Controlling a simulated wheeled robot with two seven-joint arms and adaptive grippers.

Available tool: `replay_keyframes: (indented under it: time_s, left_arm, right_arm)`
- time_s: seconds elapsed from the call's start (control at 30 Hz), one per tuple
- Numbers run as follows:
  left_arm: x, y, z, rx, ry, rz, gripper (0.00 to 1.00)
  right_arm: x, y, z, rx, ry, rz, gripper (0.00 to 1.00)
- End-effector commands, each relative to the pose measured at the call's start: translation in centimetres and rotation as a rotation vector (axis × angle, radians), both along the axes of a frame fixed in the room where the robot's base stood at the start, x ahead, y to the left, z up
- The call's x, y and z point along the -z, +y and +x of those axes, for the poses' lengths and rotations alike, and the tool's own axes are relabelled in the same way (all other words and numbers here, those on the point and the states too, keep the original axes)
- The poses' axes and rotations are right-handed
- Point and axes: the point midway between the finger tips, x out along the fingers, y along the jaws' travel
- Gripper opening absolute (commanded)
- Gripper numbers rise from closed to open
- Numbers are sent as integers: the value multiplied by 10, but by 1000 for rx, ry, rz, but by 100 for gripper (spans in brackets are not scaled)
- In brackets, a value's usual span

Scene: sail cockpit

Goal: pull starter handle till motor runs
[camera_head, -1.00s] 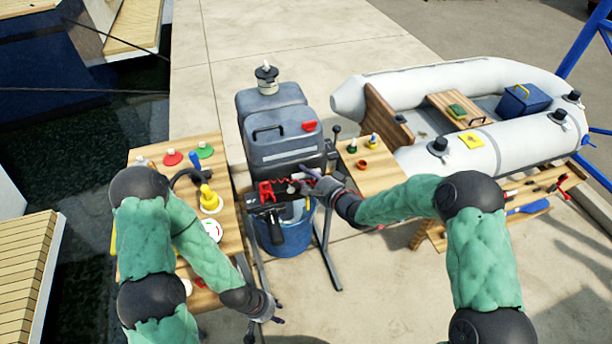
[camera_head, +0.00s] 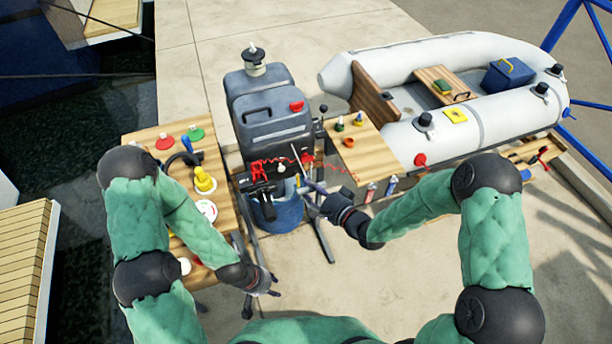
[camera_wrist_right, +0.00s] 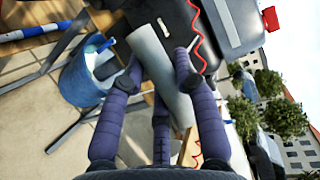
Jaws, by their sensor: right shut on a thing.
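The grey outboard motor (camera_head: 276,125) stands upright on its stand in the head view. My right gripper (camera_head: 308,188) is just in front and to the right of the motor. In the right wrist view my gripper (camera_wrist_right: 156,80) is shut on a pale grey bar (camera_wrist_right: 152,55), which seems to be the starter handle. The bar also shows in the head view as a thin pale rod (camera_head: 298,158). I cannot make out the starter cord. My left gripper (camera_head: 271,286) hangs low beside the left table, away from the motor; its fingers are too small to judge.
A red coiled cord (camera_head: 330,166) runs from the motor's front toward the right table (camera_head: 385,150). A blue bucket (camera_head: 284,213) sits below the motor. The left table (camera_head: 226,218) carries several coloured parts. A grey inflatable boat (camera_head: 480,135) lies at the right.

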Motion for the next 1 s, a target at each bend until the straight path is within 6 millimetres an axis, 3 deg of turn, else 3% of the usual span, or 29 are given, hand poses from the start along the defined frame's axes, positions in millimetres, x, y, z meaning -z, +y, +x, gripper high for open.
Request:
replay_keyframes:
  time_s: [0.4,0.43,0.5,0.53,1.0]
  left_arm:
    - [-1,0,0,0,0,0,40]
    - [-1,0,0,0,0,0,40]
    - [-1,0,0,0,1,0,40]
    - [-1,0,0,0,1,0,40]
    - [-1,0,0,0,0,0,40]
  right_arm:
    - [2,-2,-7,-1,6,1,0]
    - [2,-2,-7,-1,6,1,33]
    - [2,-2,-7,-1,6,1,53]
    - [2,-2,-7,-1,6,1,56]
    - [-1,-10,-14,2,3,0,56]
